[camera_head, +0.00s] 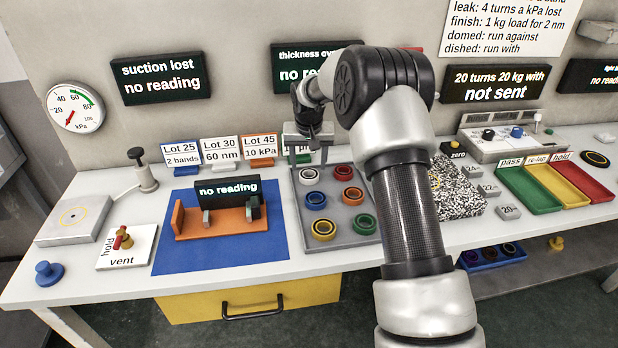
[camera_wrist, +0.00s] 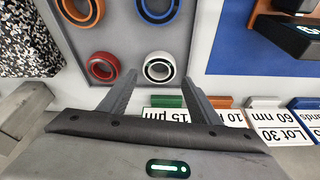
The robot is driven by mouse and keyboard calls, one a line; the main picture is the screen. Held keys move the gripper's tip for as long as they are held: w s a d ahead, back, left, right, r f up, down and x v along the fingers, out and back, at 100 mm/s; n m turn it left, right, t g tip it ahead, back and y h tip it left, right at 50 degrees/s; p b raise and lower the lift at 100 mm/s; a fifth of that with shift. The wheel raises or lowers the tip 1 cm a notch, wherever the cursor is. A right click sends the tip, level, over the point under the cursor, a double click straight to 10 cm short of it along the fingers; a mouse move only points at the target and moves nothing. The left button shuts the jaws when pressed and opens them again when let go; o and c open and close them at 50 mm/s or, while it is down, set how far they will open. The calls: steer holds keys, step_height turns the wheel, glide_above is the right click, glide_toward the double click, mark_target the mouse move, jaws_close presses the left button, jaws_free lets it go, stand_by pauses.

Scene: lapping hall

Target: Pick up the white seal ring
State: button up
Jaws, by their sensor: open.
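The white seal ring (camera_head: 301,176) lies in the back left place of a grey tray (camera_head: 337,241), with a dark inside. In the wrist view the white ring (camera_wrist: 158,53) appears just beyond the fingertips, between their lines. My gripper (camera_head: 307,156) is at the back of the tray, near and above the ring. Its two fingers (camera_wrist: 162,76) are apart with nothing held between them. I cannot tell the exact height of the fingertips over the ring.
A red ring (camera_head: 343,165) lies beside the white one; blue (camera_head: 316,206), orange (camera_head: 352,202), yellow (camera_head: 323,237) and green (camera_head: 363,231) rings fill the tray. Lot signs (camera_head: 221,150) stand behind. An orange stand (camera_head: 215,230) is left on a blue mat (camera_head: 183,262).

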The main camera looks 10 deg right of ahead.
mark_target(309, 170)
steer(key=x, duration=0.4)
steer(key=shift+s+f, duration=0.1)
steer(key=shift+f, duration=0.15)
steer(key=shift+r, duration=0.1)
steer(key=c, duration=0.8)
